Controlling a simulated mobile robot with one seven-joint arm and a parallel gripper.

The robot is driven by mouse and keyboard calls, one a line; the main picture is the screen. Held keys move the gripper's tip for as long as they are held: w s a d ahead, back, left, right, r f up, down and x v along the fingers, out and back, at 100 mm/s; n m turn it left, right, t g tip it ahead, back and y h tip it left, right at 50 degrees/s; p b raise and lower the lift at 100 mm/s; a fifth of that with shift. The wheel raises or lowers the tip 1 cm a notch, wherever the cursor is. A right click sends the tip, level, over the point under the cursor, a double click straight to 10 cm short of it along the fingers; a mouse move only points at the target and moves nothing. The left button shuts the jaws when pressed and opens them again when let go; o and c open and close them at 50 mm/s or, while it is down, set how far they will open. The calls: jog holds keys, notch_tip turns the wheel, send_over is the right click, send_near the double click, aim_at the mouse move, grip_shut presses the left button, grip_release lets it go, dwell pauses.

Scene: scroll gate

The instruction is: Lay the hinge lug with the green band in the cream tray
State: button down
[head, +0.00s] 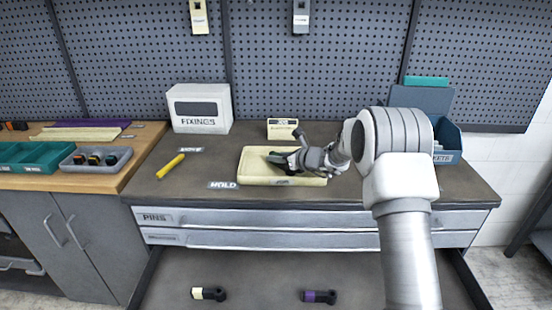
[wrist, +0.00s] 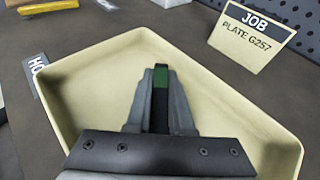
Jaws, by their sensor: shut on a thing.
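The cream tray (head: 254,163) sits on the dark bench top, and its pale floor and walls fill much of the wrist view (wrist: 90,85). My gripper (head: 277,159) is over the tray, pointing down into it. In the wrist view my gripper (wrist: 160,100) is shut on the hinge lug with the green band (wrist: 160,78), a dark piece between the two fingers. The lug's lower part is hidden by the fingers and gripper body. I cannot tell whether it touches the tray floor.
A job card (wrist: 247,38) reading "PLATE G257" stands behind the tray. A yellow bar (head: 170,166) lies to the left, near a white FIXINGS box (head: 200,108). A grey tray (head: 96,168) holds several lugs.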

jog(key=shift+r, duration=0.15)
jog(key=c, duration=0.8)
grip_release()
